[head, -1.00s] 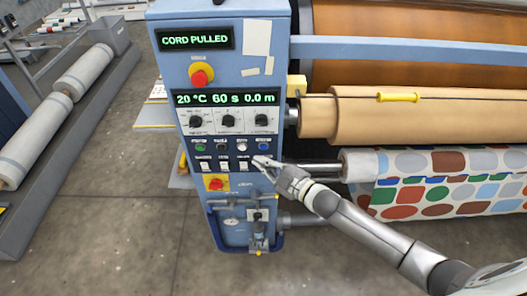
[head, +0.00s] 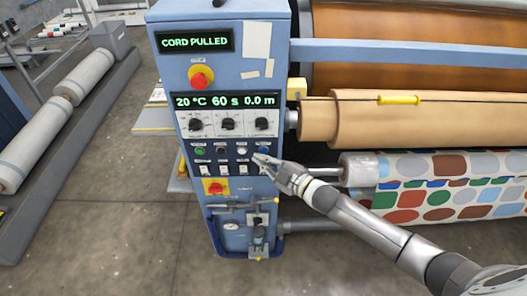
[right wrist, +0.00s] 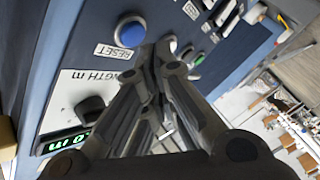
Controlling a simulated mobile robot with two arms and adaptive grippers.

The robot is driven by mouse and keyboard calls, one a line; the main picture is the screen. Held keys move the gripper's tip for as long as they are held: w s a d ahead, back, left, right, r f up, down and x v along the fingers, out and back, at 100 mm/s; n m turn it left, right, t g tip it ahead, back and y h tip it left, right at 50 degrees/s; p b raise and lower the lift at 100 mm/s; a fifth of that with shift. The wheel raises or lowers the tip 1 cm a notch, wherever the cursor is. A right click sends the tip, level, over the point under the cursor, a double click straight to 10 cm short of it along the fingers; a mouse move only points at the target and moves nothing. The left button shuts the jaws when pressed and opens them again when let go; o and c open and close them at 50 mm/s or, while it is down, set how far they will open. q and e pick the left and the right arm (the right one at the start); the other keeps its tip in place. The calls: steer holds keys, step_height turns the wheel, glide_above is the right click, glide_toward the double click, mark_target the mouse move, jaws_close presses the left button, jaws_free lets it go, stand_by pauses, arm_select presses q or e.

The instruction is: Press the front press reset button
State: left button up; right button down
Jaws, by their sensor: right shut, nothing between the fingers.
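The blue reset button (head: 264,150) is at the right end of the button row on the press's control panel (head: 186,152). In the right wrist view the round blue button (right wrist: 129,32) shows beside a label reading RESET. My right gripper (head: 258,159) is shut and empty, its fingertips at the panel just below the blue button. In the right wrist view the closed fingertips (right wrist: 166,45) lie just right of the button; whether they touch the panel is unclear. My left gripper is not in view.
The display (head: 195,42) reads CORD PULLED. Red emergency buttons sit above (head: 201,77) and below (head: 215,187) the dials. A tan roll (head: 350,120) and a patterned fabric roll (head: 450,175) are to the right. A yellow cord handle (head: 400,100) hangs before the tan roll.

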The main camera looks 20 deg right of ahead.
steer(key=shift+w, duration=0.15)
stand_by(0.7)
steer(key=shift+w+d, duration=0.15)
steer(key=shift+w, duration=0.15)
steer(key=shift+w+d, duration=0.1)
steer(key=shift+w, duration=0.2)
stand_by(0.6)
steer(key=shift+s, duration=0.1)
steer(key=shift+s+a, duration=0.25)
steer(key=shift+s, duration=0.4)
steer(key=s+p, duration=0.1)
steer(key=s, duration=0.1)
steer(key=s+a+p, duration=0.1)
steer(key=s, duration=0.1)
steer(key=shift+s+a+p, duration=0.15)
steer(key=shift+s+p, duration=0.25)
